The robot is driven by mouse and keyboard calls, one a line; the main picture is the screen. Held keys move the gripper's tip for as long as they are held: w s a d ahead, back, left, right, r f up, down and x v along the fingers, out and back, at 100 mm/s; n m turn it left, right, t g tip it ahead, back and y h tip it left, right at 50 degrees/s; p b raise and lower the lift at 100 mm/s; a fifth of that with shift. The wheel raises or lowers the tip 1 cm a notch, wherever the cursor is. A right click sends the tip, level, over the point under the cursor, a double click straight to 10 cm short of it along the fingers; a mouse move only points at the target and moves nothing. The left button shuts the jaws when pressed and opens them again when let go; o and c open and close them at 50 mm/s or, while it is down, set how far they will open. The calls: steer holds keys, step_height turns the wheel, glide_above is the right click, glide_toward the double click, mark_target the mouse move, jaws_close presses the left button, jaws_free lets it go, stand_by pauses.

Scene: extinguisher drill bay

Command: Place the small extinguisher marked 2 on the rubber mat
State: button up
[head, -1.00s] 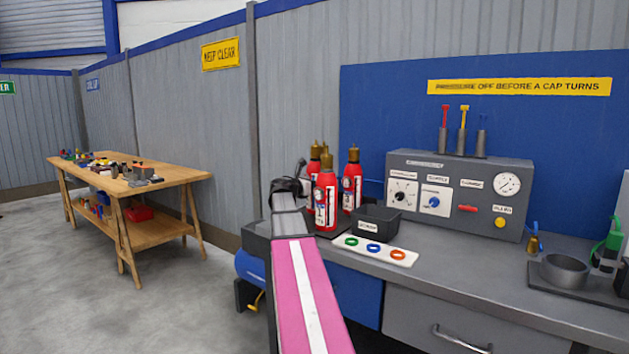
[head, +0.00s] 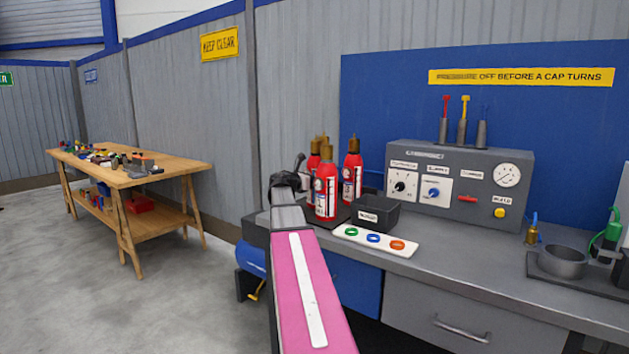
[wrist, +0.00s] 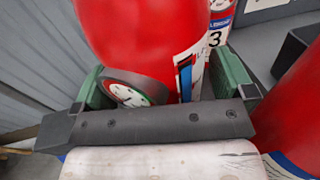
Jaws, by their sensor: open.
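Several red extinguishers with brass tops stand close together at the bench's left end in the head view; the front one (head: 326,192) and the right one (head: 352,175) show best. I cannot read their numbers there. In the wrist view my open gripper (wrist: 165,78) has its green jaws on either side of a red extinguisher (wrist: 150,35) with a round gauge. Its number is only partly visible and I cannot read it. An extinguisher marked 3 (wrist: 221,14) stands behind it. In the head view the jaws are hidden. I cannot tell which dark pad is the rubber mat.
Another red extinguisher (wrist: 295,115) is close on the right in the wrist view. A black bin (head: 378,214) and a white board with coloured rings (head: 374,239) stand right of the group. A grey control panel (head: 460,185) is behind. A dark pad (head: 572,284) carries a cup.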

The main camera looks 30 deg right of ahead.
steer(key=v, duration=1.1)
steer(key=shift+a, duration=0.2)
